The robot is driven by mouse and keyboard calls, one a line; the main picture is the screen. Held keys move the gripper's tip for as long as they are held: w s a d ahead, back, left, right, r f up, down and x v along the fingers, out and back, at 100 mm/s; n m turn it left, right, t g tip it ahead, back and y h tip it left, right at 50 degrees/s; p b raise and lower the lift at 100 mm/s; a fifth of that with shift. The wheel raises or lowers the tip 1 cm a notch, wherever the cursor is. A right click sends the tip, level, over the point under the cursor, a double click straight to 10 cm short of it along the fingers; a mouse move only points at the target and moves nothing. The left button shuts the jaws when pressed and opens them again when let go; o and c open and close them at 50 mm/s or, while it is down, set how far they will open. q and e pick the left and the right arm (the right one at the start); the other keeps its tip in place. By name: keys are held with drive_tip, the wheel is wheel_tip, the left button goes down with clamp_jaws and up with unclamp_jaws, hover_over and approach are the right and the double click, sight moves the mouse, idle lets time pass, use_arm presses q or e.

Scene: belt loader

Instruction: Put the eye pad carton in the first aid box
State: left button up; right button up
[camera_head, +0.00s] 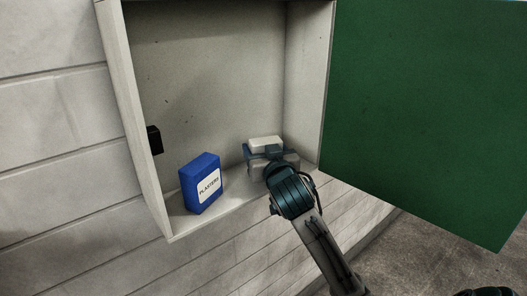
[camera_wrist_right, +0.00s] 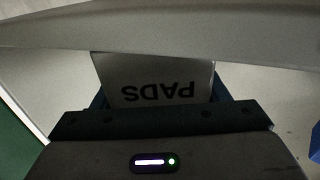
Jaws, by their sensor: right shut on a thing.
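The eye pad carton (camera_head: 265,144) is white, and its top shows above my right gripper in the head view. In the right wrist view the carton (camera_wrist_right: 155,82) shows the word "PADS" upside down. My right gripper (camera_head: 268,154) is shut on it, inside the first aid box near its right wall. The gripper hides the carton's lower part, so I cannot tell whether it touches the box floor. The first aid box (camera_head: 220,60) is a pale open wall cabinet. My left gripper is not clearly in view.
A blue plasters carton (camera_head: 200,184) stands on the box floor, left of my right gripper. The green door (camera_head: 430,110) is swung open to the right. A black catch (camera_head: 154,140) sits on the left wall. Some floor between the cartons is clear.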

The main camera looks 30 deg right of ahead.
drive_tip(key=shift+s+f, duration=0.1)
drive_tip(key=shift+f, duration=0.45)
drive_tip(key=o, duration=1)
drive_tip(key=shift+c, duration=0.2)
use_arm(q)
drive_tip(key=shift+s+d, duration=0.2)
drive_tip(key=shift+s, duration=0.2)
use_arm(e)
drive_tip(key=shift+r, duration=0.15)
drive_tip(key=b+v, duration=0.1)
drive_tip(key=v, duration=0.5)
drive_tip(key=shift+s+b, duration=0.15)
drive_tip(key=shift+b, duration=0.25)
use_arm(q)
wheel_tip(320, 180, up, 8)
drive_tip(key=p, duration=1)
drive_tip(key=shift+r, duration=0.15)
use_arm(e)
drive_tip(key=v, duration=0.5)
drive_tip(key=shift+s+a+r, duration=0.1)
drive_tip(key=shift+s+a, duration=0.05)
drive_tip(key=shift+s, duration=0.1)
